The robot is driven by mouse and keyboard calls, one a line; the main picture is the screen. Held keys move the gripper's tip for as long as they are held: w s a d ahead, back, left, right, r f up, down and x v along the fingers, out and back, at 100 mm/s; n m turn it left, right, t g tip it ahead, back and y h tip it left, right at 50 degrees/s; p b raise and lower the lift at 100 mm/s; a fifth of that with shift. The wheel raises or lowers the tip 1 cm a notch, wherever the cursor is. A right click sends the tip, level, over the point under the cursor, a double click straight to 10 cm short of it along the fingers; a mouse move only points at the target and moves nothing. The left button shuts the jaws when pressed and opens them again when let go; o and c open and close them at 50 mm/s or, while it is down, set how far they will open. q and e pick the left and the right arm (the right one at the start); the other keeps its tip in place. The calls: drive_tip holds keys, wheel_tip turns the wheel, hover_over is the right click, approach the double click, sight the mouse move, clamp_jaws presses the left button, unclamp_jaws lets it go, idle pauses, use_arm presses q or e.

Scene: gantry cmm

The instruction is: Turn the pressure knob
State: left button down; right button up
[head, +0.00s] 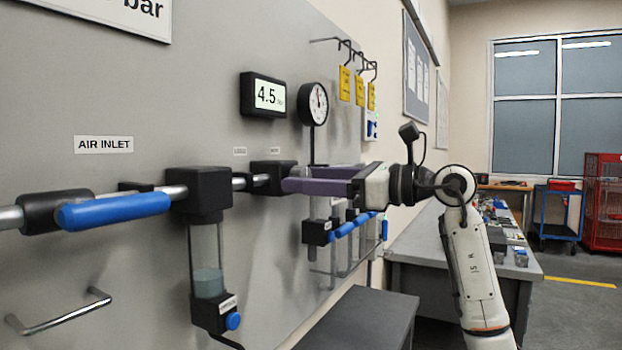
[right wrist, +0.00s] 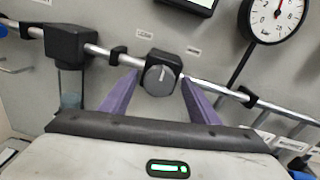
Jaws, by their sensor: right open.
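The pressure knob (right wrist: 159,80) is a round grey dial with a white pointer line, on the front of a black regulator block (right wrist: 163,57) on the pipe. In the head view the block (head: 270,168) shows, but the knob is hidden behind my gripper. My right gripper (head: 290,184), with purple fingers, comes in from the right. It is open, with one fingertip on each side of the knob in the right wrist view; I cannot tell whether they touch it. The digital display (head: 264,95) reads 4.5. A round gauge (head: 313,104) sits beside it. My left gripper is out of view.
A blue lever handle (head: 115,210) and a filter bowl (head: 207,262) stick out from the grey panel (head: 120,255) at left. Blue-handled valves (head: 350,228) sit below my right gripper. A dark bench top (head: 360,315) stands below; a cluttered workbench (head: 425,240) is behind my arm.

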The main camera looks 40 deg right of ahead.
drive_tip(key=c, duration=1.1)
drive_tip(key=shift+o, duration=0.2)
drive_tip(key=shift+m, duration=0.4)
drive_tip(key=shift+m+t+b, duration=0.3)
drive_tip(key=shift+m+b, duration=0.9)
drive_tip(key=shift+m, duration=4.3)
